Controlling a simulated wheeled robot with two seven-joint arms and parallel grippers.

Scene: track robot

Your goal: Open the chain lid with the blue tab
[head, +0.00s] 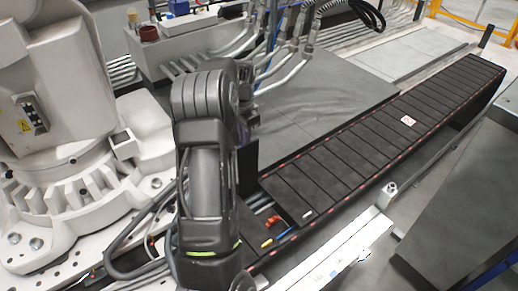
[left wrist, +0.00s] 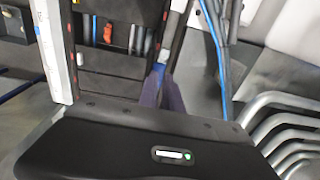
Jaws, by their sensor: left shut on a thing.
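The black cable chain (head: 345,160) runs from the middle up to the right in the head view, with a row of dark lids. Near its close end, a section is uncovered and shows cables and coloured pieces (head: 275,222). In the left wrist view this open section (left wrist: 120,35) lies beside a dark lid panel (left wrist: 108,84). My left gripper (left wrist: 163,92) is shut on the blue tab (left wrist: 158,69) at the panel's side. The lid's exact tilt is unclear. My forearm hides the left fingertips in the head view. My right gripper is not in view.
A large white robot base (head: 60,190) stands at left. Metal conduits (head: 285,45) and hanging cables are behind the chain. A white rail (head: 330,250) runs along its near side, with a grey cabinet (head: 460,200) at right. Blue and grey hoses (left wrist: 215,45) hang close by.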

